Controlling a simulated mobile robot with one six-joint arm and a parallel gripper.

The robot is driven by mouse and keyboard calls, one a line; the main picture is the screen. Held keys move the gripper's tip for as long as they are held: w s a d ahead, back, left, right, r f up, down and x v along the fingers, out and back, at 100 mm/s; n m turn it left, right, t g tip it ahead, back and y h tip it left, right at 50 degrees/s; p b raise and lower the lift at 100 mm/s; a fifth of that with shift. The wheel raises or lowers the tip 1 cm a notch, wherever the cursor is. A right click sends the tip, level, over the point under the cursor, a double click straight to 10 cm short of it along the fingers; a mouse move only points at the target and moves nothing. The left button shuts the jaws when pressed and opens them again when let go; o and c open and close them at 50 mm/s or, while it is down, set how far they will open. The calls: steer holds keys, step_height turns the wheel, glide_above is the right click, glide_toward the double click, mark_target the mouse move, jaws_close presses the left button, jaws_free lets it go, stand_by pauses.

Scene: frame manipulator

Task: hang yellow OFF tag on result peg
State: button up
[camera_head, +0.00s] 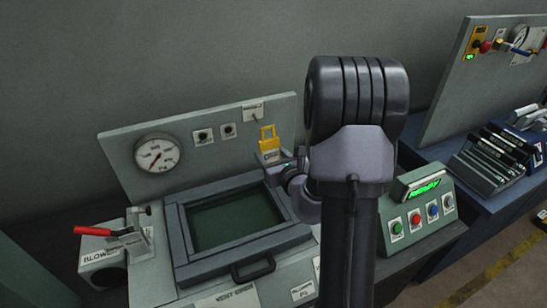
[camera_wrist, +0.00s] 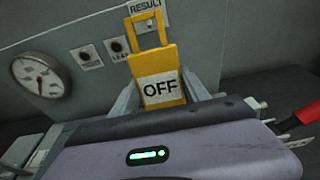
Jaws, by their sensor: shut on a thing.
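The yellow OFF tag (camera_wrist: 157,64) has a square loop handle on top and a white plate reading OFF. My gripper (camera_wrist: 164,97) is shut on its lower part and holds it upright, slightly tilted, in front of the grey panel. The RESULT label (camera_wrist: 145,5) is just above the loop. The result peg (camera_wrist: 145,45) shows through the loop opening; I cannot tell whether the loop is around it or still in front. In the head view the tag (camera_head: 269,139) is below the label (camera_head: 253,110), and my arm partly hides the gripper.
A round gauge (camera_head: 157,153) and two small knobs (camera_head: 215,132) are on the panel to the left. A framed window with a handle (camera_head: 252,268) lies below. A red-handled lever (camera_head: 97,231) is at left, a green button box (camera_head: 420,212) at right.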

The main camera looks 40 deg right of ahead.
steer(key=shift+r+p+x, duration=0.15)
steer(key=shift+p+x, duration=0.1)
steer(key=shift+x, duration=2.1)
steer(key=shift+r+p+x, duration=0.15)
steer(key=shift+p+x, duration=0.1)
steer(key=shift+x, duration=2.1)
steer(key=o, duration=1.4)
